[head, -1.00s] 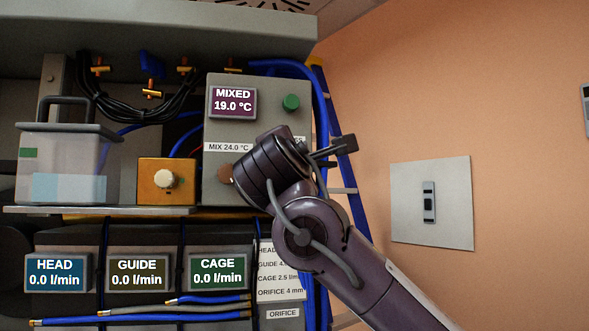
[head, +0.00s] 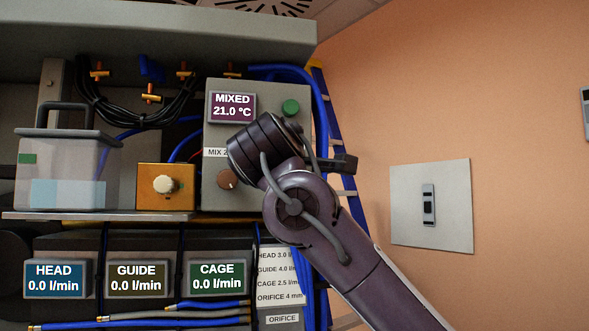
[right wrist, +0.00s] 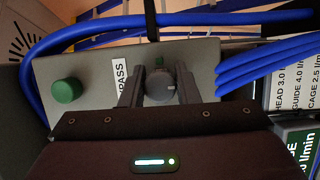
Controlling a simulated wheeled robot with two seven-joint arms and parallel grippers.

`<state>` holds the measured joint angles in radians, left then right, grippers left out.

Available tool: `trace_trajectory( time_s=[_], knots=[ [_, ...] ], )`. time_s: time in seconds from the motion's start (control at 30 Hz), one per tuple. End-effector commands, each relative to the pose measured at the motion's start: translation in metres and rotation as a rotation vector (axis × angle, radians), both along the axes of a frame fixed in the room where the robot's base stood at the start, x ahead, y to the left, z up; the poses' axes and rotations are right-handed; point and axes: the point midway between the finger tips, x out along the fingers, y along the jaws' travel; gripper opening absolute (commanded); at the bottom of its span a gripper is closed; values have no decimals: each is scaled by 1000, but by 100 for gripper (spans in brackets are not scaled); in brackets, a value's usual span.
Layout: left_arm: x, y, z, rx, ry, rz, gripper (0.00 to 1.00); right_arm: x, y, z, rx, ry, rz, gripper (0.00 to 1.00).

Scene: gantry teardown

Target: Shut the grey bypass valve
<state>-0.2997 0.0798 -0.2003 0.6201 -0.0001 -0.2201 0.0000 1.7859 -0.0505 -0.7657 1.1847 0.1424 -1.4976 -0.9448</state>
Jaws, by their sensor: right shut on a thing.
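The grey bypass valve (right wrist: 159,88) is a round grey knob on a light grey panel in the right wrist view, beside a label of which "PASS" is readable. My right gripper (right wrist: 157,80) has one finger on each side of the knob and is shut on it. In the head view my right wrist covers the valve and part of the control box (head: 222,125), and the fingertips are hidden. I cannot tell how far the valve is turned. My left gripper is out of view.
A green button (head: 291,107) and a brown knob (head: 228,179) sit on the box, whose display (head: 233,106) reads MIXED 21.0 °C. Blue hoses (right wrist: 270,60) run close to my gripper. Flow displays (head: 138,278) read 0.0 l/min. The orange wall has free room before it.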

Motion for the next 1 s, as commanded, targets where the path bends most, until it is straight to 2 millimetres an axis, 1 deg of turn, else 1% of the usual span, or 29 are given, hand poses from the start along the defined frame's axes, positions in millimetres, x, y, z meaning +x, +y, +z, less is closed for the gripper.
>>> trace_trajectory(
  time_s=[0.27,0.3,0.43,0.47,0.77,0.87,1.0],
  knots=[
    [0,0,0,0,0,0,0,0,0,-1,3,1,-1,6],
    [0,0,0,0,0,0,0,0,0,-1,3,1,-1,31],
    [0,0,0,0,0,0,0,0,0,-1,2,2,-1,48],
    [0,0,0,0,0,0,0,0,0,-1,2,2,-1,50],
    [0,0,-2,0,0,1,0,-2,0,-1,1,0,0,50],
    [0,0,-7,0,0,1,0,-12,2,-2,1,-1,1,50],
    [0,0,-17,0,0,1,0,-36,7,-3,1,-2,2,50]
  ],
)
